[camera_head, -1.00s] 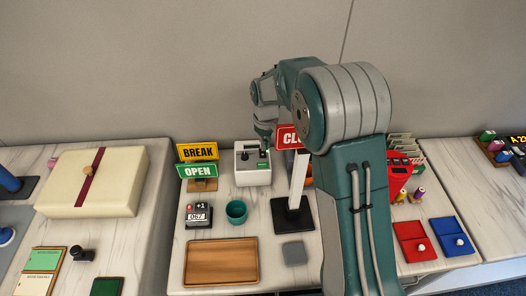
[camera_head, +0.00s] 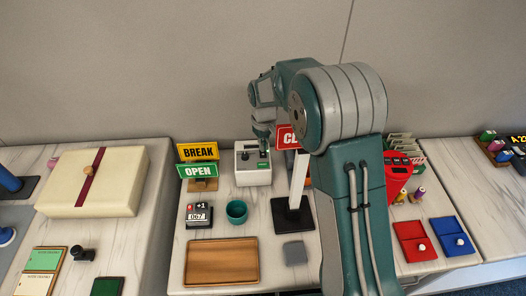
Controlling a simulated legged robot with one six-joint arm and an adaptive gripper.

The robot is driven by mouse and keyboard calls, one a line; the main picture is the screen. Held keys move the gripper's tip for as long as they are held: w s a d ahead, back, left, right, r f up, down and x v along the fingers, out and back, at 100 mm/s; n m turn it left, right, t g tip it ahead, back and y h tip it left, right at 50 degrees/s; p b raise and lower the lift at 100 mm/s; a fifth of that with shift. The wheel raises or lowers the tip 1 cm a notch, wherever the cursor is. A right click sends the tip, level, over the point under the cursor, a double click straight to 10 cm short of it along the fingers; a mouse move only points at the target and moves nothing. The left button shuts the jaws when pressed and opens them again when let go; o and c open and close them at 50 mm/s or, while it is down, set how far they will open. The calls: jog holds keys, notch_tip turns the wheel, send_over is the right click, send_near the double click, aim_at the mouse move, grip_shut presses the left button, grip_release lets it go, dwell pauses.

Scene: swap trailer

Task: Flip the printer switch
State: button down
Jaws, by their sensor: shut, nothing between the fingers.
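A small white box-shaped device (camera_head: 253,176), which looks like the printer, stands at the back of the middle table. It has a green label on its front and a small dark knob or switch (camera_head: 244,156) on its top. My gripper (camera_head: 264,152) is shut and empty, pointing down at the right part of the device's top. Whether it touches the device cannot be told at this size. My arm hides part of the table to the right.
BREAK and OPEN signs (camera_head: 198,161) stand just left of the device. A teal cup (camera_head: 236,211), a counter (camera_head: 199,215) and a wooden tray (camera_head: 222,262) are in front. A sign on a black base (camera_head: 290,222) stands to the right, close to my arm.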

aim_at(263, 155)
jog(key=shift+a, duration=0.35)
jog(key=shift+d, duration=0.1)
jog(key=shift+d+f, duration=0.1)
jog(key=shift+d, duration=0.1)
jog(key=shift+a+f, duration=0.2)
jog(key=shift+f, duration=0.1)
jog(key=shift+d+f, duration=0.1)
jog(key=shift+f, duration=0.9)
dwell(0.7)
jog(key=shift+r, duration=3.5)
